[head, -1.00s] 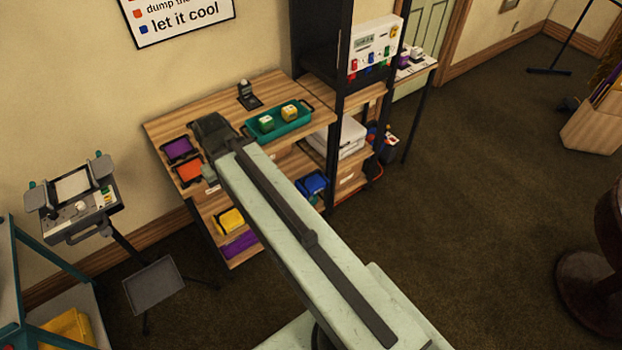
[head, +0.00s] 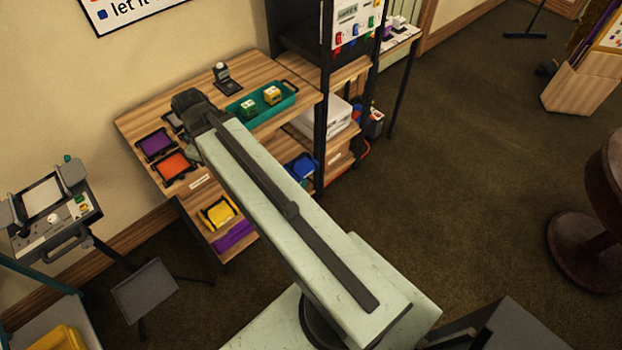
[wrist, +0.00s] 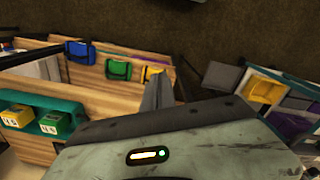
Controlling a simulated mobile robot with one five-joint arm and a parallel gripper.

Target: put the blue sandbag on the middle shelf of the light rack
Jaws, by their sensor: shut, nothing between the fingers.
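The blue sandbag (head: 301,166) lies on a lower shelf of the wooden shelving unit, right of my arm in the head view. A blue bag (wrist: 80,50) also shows in the wrist view, beside a green bag (wrist: 118,68) and a yellow one (wrist: 152,75). My gripper shows in the wrist view as a grey pointed shape (wrist: 158,94), shut and empty, apart from the blue bag. In the head view my arm's dark end is over the unit's top and its fingertips are hard to make out. I cannot tell for certain which furniture is the light rack.
A teal tray (head: 262,103) with green and yellow blocks stands on the unit's top. Purple (head: 156,144) and orange (head: 173,166) bags lie at its left. A grey device on a stand (head: 55,212) is at left.

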